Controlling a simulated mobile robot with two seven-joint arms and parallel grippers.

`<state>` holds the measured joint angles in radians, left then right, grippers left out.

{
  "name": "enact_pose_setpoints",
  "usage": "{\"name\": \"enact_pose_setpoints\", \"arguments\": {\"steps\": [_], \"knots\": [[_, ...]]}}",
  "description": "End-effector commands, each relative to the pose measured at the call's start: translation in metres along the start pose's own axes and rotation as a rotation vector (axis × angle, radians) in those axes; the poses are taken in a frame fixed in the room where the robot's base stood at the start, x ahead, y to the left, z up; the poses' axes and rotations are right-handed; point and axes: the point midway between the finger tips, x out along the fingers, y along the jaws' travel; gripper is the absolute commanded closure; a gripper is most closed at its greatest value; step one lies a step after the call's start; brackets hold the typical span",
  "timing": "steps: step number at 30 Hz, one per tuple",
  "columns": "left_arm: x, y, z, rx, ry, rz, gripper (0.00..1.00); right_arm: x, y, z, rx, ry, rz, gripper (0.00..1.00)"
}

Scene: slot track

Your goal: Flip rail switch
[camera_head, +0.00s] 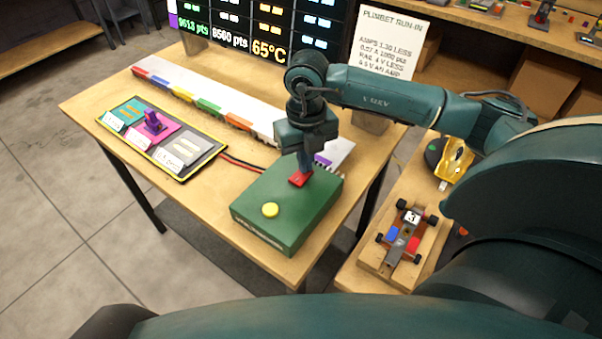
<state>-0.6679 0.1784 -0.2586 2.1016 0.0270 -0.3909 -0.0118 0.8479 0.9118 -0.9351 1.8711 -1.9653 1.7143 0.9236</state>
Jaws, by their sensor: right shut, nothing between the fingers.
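A green box (275,229) sits near the front right corner of the wooden table. On its top are a round yellow button (270,210) and a red switch (297,180). My right gripper (303,173) points straight down over the box and is shut. Its fingertips are at the red switch and hide part of it; I cannot tell whether they touch it. My left gripper is not in view.
The panel (205,150) with coloured pads and a purple piece lies on the table's left. A white track (262,118) with coloured blocks runs along the back. A small car (404,234) sits on a wooden bench at right. Screens (262,30) stand behind.

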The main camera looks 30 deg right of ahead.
Motion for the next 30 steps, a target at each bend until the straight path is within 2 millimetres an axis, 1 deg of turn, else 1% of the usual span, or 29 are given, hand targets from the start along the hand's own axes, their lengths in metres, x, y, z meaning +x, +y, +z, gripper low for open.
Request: {"name": "enact_pose_setpoints", "arguments": {"steps": [4,8,30], "knots": [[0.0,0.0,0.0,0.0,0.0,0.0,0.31,0.001,0.0,0.0,-0.001,0.002,0.0,1.0],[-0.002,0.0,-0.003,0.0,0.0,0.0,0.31,-0.005,0.0,0.0,-0.001,0.001,0.001,1.0],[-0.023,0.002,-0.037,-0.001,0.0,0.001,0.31,-0.065,0.0,0.0,0.0,0.0,0.001,1.0]]}}
